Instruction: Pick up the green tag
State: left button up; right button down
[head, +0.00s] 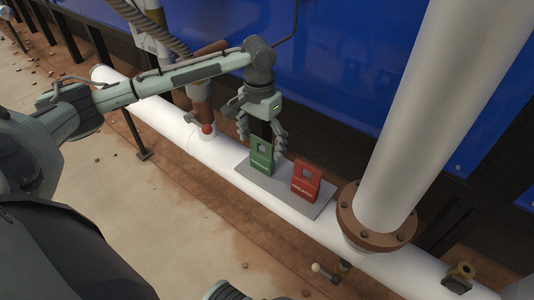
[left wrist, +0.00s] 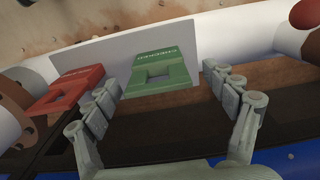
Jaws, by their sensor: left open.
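The green tag (head: 261,167) stands upright on a grey plate (head: 285,199) on the white pipe. It has a square hole and a line of pale lettering. A red tag (head: 306,185) with a similar hole stands to its right on the same plate. My left gripper (head: 262,139) is open above and around the green tag, pointing down. In the left wrist view the green tag (left wrist: 160,60) lies between the spread fingers (left wrist: 161,80), with visible gaps at both sides. The red tag (left wrist: 68,90) is close by the left finger there.
A thick white vertical pipe with a brown bolted flange (head: 375,238) rises to the right of the plate. A brown valve fitting (head: 202,105) stands to the left. A blue wall panel (head: 335,60) is close behind. The pale floor (head: 165,215) in front is mostly open.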

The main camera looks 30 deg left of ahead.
aim_at(262, 154)
pick_arm(q)
notch_tip(262, 154, down, 6)
jog(key=shift+d+r, duration=0.15)
jog(key=shift+f, duration=0.35)
pick_arm(e)
jog(key=shift+d+r, duration=0.15)
jog(key=shift+r, duration=0.8)
pick_arm(q)
jog(key=c, duration=1.1)
pick_arm(e)
jog(key=shift+s+f, duration=0.15)
jog(key=shift+f, duration=0.15)
pick_arm(q)
jog(key=shift+r, duration=0.1)
